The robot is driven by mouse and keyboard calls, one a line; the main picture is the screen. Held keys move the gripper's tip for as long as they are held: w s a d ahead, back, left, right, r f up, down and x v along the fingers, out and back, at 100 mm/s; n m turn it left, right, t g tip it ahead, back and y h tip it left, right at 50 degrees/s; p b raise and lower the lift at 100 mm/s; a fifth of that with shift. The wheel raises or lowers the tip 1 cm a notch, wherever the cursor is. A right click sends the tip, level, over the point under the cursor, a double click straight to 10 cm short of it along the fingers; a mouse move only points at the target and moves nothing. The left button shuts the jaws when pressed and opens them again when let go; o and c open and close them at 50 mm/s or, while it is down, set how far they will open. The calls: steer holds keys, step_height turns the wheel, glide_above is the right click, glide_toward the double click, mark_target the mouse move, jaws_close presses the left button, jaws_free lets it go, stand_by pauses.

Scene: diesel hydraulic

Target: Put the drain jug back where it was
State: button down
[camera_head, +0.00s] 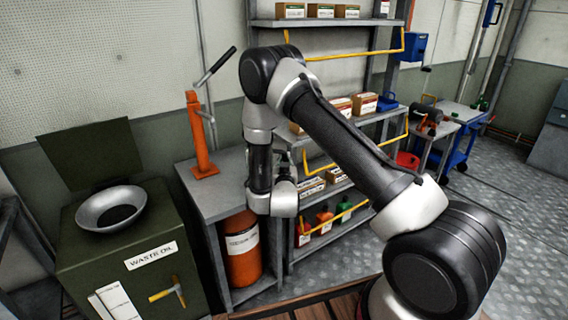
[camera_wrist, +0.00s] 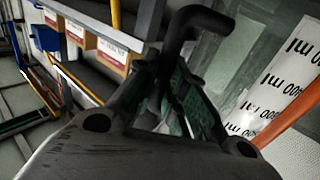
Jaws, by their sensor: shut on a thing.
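In the wrist view my gripper (camera_wrist: 178,92) is shut on the dark curved handle (camera_wrist: 190,22) of the drain jug. The jug's clear grey body (camera_wrist: 245,45) fills the right side of that view. A white scale strip with black "ml" marks (camera_wrist: 272,85) runs along it, tilted in the picture. The jug's base and most of its rim are out of the picture. In the head view my arm hangs in front of the shelves, and neither the jug nor the fingertips can be made out.
A green waste oil cabinet (camera_head: 170,225) with a round funnel (camera_head: 85,212) stands at left. Beside it is a grey bench (camera_head: 222,182) with an orange lever pump (camera_head: 203,140). Shelves with yellow rails (camera_head: 335,165) hold boxes behind my arm. A cart (camera_head: 445,125) stands further right.

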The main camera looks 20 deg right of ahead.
steer(key=shift+f, duration=0.35)
steer(key=c, duration=1.5)
jaws_free()
